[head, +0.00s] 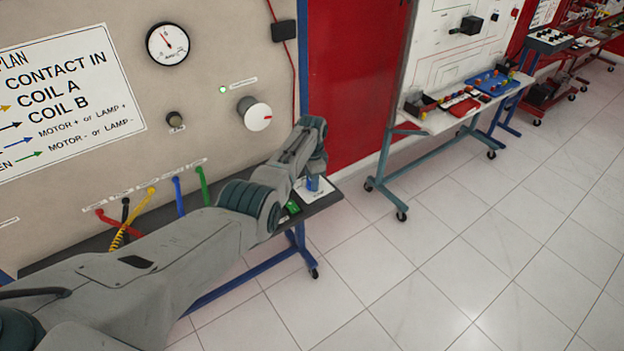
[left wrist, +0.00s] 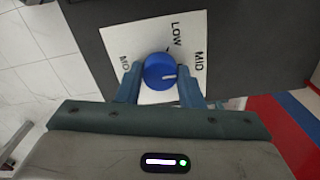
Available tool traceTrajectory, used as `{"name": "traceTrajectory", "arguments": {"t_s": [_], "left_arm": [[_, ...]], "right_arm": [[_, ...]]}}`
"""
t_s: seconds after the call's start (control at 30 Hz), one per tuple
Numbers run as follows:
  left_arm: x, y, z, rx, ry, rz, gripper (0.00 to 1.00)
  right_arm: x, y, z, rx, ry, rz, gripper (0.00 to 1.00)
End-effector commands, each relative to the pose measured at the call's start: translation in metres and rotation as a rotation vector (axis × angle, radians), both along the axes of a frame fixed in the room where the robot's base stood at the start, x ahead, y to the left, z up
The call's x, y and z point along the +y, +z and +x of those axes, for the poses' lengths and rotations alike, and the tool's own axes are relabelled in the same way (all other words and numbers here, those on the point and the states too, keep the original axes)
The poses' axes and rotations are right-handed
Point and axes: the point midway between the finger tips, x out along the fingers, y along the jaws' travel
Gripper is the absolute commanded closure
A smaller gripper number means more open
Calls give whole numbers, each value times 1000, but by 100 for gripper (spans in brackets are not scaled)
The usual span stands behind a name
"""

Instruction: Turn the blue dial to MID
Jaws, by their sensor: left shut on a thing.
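The blue dial (left wrist: 157,66) sits on a white label plate (left wrist: 150,98) on a dark shelf. In the left wrist view, LOW is printed above the dial and MID to its right; a word at the left edge is not clear. The dial's white pointer line points right, towards the MID side, a little below that word. My left gripper (left wrist: 159,73) is shut on the dial, one finger on each side. In the head view, a bit of the blue dial (head: 312,184) shows under my left gripper (head: 314,174). My right gripper is out of view.
A beige panel (head: 205,60) with a gauge (head: 167,44) and a white knob (head: 255,114) stands behind the shelf (head: 322,205). Coloured leads (head: 179,196) hang near my left arm. Another trainer bench (head: 440,122) stands to the right. The tiled floor (head: 450,270) is clear.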

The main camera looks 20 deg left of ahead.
Motion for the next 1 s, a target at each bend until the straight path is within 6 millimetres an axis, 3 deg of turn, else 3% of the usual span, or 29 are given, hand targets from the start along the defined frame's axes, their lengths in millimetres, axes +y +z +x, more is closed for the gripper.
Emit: {"name": "traceTrajectory", "arguments": {"t_s": [0.43, 0.47, 0.53, 0.87, 1.0], "left_arm": [[0, 0, 0, 1, -8, 1, 89], [0, 0, 0, 1, -8, 1, 60], [0, 0, 0, 1, -8, 1, 47], [0, 1, 0, 0, -7, 0, 45], [0, 12, 1, -2, -7, 0, 45]], "right_arm": [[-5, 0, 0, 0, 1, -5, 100], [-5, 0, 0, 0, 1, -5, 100], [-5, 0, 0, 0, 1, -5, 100], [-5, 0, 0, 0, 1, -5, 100], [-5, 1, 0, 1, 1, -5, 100]]}}
